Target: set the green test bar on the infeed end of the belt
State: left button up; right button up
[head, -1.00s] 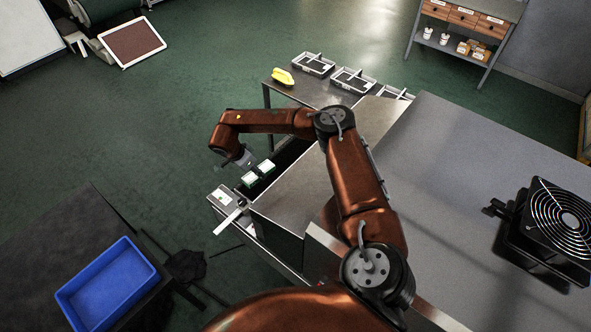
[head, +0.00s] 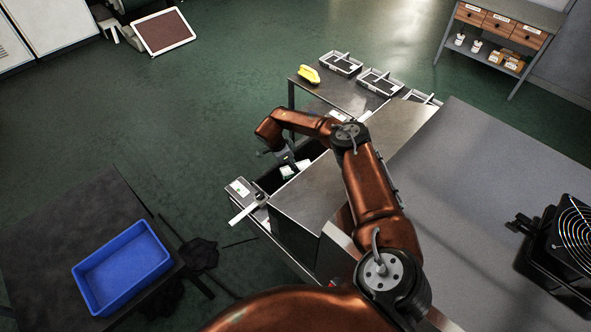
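My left arm reaches up from the bottom of the head view and bends left. Its gripper (head: 286,160) points down over the dark belt channel (head: 314,149) beside the grey metal housing (head: 318,185). Small white-and-green pieces (head: 287,172) lie at the gripper's fingertips, partly hidden by them. I cannot tell whether one of these is the green test bar, or whether the fingers touch them or are open. The near end of the channel has a light grey box with a green mark (head: 238,187) and a pale flat strip (head: 247,211). My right gripper is not in view.
A blue bin (head: 122,268) stands on a dark table at the lower left. A yellow object (head: 308,74) and several grey trays (head: 380,82) are on the far end table. A black fan (head: 570,240) sits on the grey surface at right. Floor at left is mostly open.

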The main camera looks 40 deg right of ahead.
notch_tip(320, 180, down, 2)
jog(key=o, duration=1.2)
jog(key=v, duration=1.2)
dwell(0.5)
